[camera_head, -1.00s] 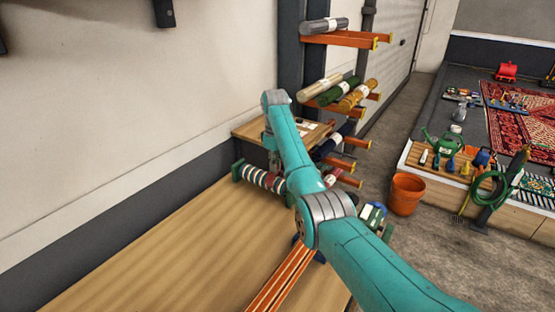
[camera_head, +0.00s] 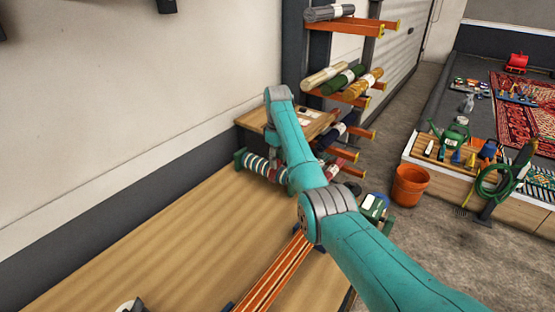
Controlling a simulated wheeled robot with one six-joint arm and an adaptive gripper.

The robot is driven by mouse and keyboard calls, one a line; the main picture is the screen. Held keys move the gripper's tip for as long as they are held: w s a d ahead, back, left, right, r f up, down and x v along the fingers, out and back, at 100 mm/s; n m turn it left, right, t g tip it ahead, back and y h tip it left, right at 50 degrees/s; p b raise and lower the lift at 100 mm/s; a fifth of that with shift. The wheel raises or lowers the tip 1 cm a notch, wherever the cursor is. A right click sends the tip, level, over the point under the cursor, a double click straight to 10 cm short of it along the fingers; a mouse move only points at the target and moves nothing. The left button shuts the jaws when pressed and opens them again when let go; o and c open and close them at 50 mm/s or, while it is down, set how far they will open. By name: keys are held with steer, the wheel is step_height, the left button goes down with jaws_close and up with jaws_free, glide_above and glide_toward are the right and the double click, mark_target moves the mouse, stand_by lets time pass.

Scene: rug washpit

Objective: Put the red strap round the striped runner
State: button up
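A striped roll (camera_head: 262,167), which looks like the striped runner, lies across green end supports at the far end of the long wooden bench. It shows red, white and dark bands. My arm crosses in front of its right part. My gripper (camera_head: 271,152) hangs down from the wrist close to the roll. Its fingers are small and partly hidden, so I cannot tell whether they are open, or whether they touch anything. I cannot make out the red strap for certain. A long orange and dark striped piece (camera_head: 272,278) lies on the near bench, partly behind my arm.
Orange rack arms (camera_head: 350,27) with several rolls stand behind the bench. A small wooden table (camera_head: 252,119) is beyond the roll. An orange bucket (camera_head: 409,185) stands on the floor at right. The left part of the bench (camera_head: 150,240) is mostly clear, beside the wall.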

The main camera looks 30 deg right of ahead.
steer(key=shift+r, duration=0.1)
step_height(320, 180, up, 7)
steer(key=shift+r, duration=0.2)
stand_by(0.5)
steer(key=shift+s, duration=0.1)
